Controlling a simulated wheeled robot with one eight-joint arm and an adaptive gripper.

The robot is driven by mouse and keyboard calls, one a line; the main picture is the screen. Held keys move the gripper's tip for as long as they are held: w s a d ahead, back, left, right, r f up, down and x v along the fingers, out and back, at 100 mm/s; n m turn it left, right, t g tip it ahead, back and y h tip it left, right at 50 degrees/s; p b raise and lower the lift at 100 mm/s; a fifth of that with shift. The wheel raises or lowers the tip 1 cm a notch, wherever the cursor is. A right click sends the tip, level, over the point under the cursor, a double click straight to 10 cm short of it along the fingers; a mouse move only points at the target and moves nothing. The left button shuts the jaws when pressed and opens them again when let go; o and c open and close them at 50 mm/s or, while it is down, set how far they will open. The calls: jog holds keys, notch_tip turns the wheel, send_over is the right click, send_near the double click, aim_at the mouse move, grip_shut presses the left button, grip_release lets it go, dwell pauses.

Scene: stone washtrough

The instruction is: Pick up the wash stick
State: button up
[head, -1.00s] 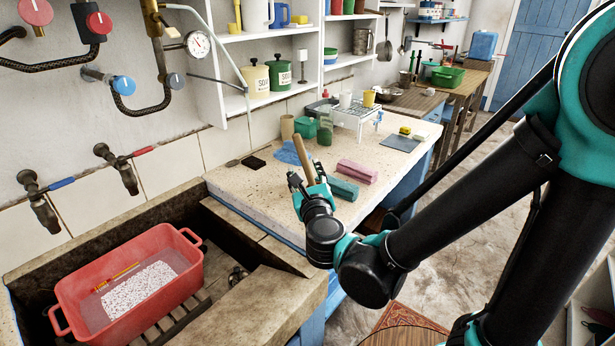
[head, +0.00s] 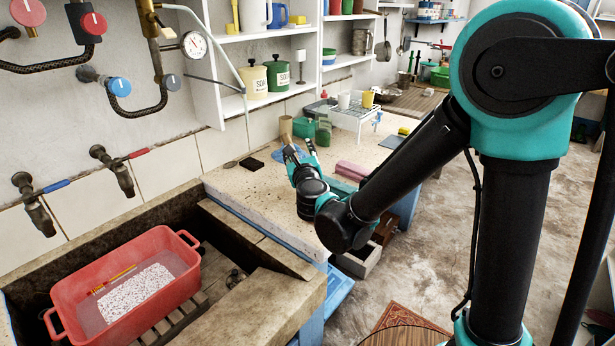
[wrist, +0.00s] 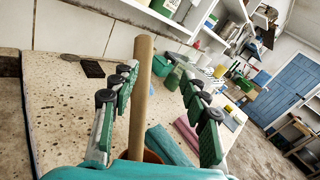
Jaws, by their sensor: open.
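The wash stick, a plain tan wooden rod (wrist: 142,95), stands nearly upright between the two fingers of my gripper (wrist: 158,90) in the wrist view. It is closer to the left finger, and I cannot tell whether it touches. Its lower end goes down by an orange-brown rim (wrist: 151,157), mostly hidden by my gripper's body. My gripper also shows in the head view (head: 298,152), over the speckled stone counter (head: 240,190). It is open. In the head view the stick is largely hidden by the fingers.
A teal block and a pink block (head: 353,169) lie right of my gripper. The stone trough at the left holds a red tub (head: 125,290). Shelves (head: 262,42) hang above the counter.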

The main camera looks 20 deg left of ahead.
jog(key=x, duration=0.3)
jog(key=shift+a, duration=0.35)
jog(key=shift+w, duration=0.4)
jog(key=shift+w+d, duration=0.1)
jog(key=shift+d, duration=0.05)
jog(key=shift+c, duration=0.7)
grip_shut()
